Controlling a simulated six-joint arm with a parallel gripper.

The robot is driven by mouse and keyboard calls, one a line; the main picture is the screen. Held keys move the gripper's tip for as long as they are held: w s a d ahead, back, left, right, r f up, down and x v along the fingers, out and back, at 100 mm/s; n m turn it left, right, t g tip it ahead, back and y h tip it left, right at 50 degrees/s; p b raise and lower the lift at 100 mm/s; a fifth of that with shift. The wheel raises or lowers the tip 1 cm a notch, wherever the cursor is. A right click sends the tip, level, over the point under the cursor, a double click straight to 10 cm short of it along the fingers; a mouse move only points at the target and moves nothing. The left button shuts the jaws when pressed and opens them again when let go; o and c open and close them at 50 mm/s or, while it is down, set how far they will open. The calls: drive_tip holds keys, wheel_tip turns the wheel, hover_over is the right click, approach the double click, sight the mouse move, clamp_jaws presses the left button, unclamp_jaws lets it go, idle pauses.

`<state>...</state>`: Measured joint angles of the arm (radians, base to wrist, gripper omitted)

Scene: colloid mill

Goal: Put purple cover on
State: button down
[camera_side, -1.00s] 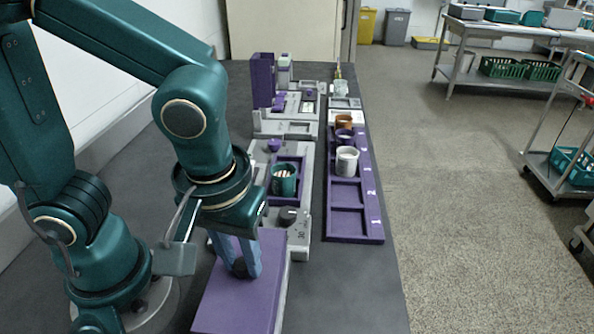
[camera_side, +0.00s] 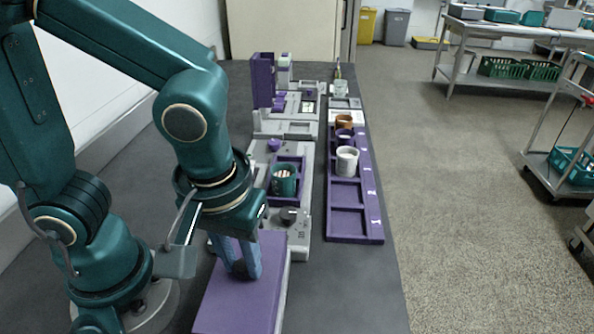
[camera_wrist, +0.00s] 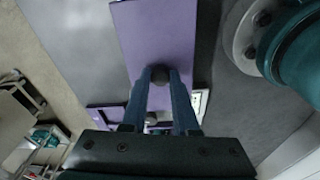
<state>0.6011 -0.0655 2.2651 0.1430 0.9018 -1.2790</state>
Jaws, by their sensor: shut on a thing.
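The purple cover (camera_side: 238,304) is a flat rectangular panel with a dark round knob, lying at the near end of the bench in the side view. It also shows in the wrist view (camera_wrist: 152,35), with its knob (camera_wrist: 160,73) between my fingertips. My gripper (camera_side: 243,272) points down over the cover with its blue fingers shut on the knob; it also shows in the wrist view (camera_wrist: 160,76). The fingers partly hide the knob in the side view. The grey mill unit (camera_side: 302,247) with a dark dial (camera_side: 289,215) stands just beyond the cover.
A teal cup (camera_side: 284,181) stands in a purple holder on the grey unit. A purple rack (camera_side: 354,239) to the right holds a white cup (camera_side: 347,160) and other cups, with empty slots nearer me. A tall purple part (camera_side: 262,80) stands farther back. The bench's right side is clear.

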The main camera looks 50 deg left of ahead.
idle(0.4)
drive_tip(key=shift+c, duration=0.6)
unclamp_jaws()
drive_tip(key=shift+r, duration=3.5)
drive_tip(key=shift+c, duration=0.3)
clamp_jaws()
drive_tip(key=shift+f, duration=0.2)
